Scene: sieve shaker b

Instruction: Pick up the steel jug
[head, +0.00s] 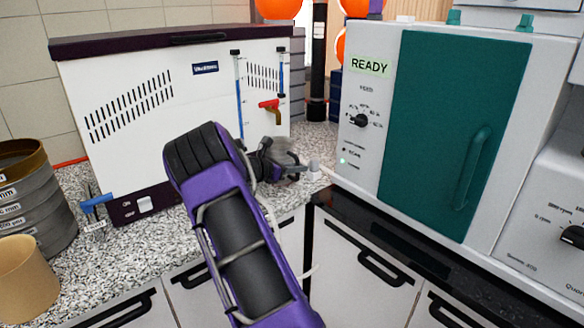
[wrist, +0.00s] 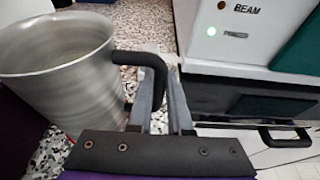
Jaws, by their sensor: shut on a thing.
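The steel jug (wrist: 60,75) is brushed metal with a black handle (wrist: 157,72). It stands upright at the left of the wrist view, its rim and part of its inside showing. My gripper (wrist: 166,98) is shut on the jug's handle, its two grey fingers beside the handle's outer side. In the head view my gripper (head: 284,168) is at the end of my purple arm, over the counter between the two large machines. There the jug is mostly hidden behind my wrist, and I cannot tell whether it touches the counter.
A white machine (head: 180,110) with a dark lid stands behind on the speckled counter (head: 150,245). An oven-like box with a teal door (head: 450,130) and READY display stands at right. Stacked sieves (head: 35,200) and a tan cup (head: 25,275) are at left.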

